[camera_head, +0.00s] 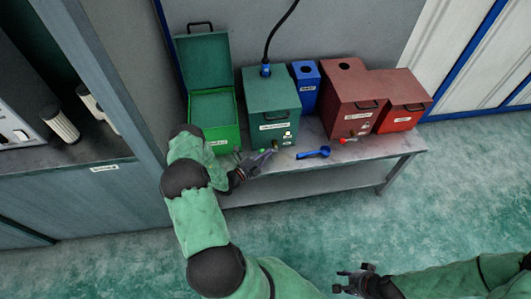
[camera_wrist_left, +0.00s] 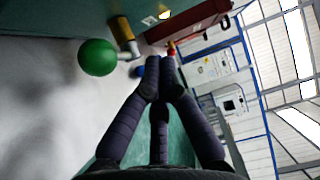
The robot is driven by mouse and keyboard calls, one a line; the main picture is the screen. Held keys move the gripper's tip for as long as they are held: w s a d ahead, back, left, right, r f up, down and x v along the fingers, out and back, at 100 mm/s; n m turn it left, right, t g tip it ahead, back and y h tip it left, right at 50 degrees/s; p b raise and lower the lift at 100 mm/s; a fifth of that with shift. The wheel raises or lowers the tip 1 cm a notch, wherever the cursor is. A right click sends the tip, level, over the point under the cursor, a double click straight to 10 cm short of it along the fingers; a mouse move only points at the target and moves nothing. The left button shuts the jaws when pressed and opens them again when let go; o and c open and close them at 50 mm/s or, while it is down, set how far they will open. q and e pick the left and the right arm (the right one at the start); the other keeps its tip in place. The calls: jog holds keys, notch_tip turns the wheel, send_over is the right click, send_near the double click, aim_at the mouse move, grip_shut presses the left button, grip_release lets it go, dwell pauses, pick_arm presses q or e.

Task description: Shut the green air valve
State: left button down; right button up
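The green air valve is on the lower front of the teal box (camera_head: 270,97). Its green ball handle (camera_head: 262,151) shows small in the head view, beside the brass body (camera_head: 274,144). In the left wrist view the green ball (camera_wrist_left: 98,57) is large, left of the fingertips, with the brass body (camera_wrist_left: 123,34) above it. My left gripper (camera_head: 270,155) is in front of the box. Its dark fingers (camera_wrist_left: 161,76) come together at the tips, with nothing visible between them and apart from the ball in the picture. My right gripper (camera_head: 341,281) is open and empty, low over the floor.
A blue scoop (camera_head: 313,153) lies on the metal bench (camera_head: 350,162). An open green box (camera_head: 212,132) stands left. A blue container (camera_head: 306,88), a dark red box (camera_head: 347,110) with a red-handled valve (camera_head: 349,140), and a red box (camera_head: 400,119) stand right.

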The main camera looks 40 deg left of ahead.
aim_at(261, 174)
pick_arm(q)
jog(key=s+f, duration=0.2)
jog(key=s+d+f, duration=0.1)
jog(key=s+f, duration=0.1)
jog(key=s+d+f, duration=0.1)
jog(key=s+f, duration=0.1)
jog(key=shift+s+d+f+p, duration=0.2)
jog(key=shift+f+p, duration=0.05)
jog(key=shift+p, duration=0.1)
dwell(0.4)
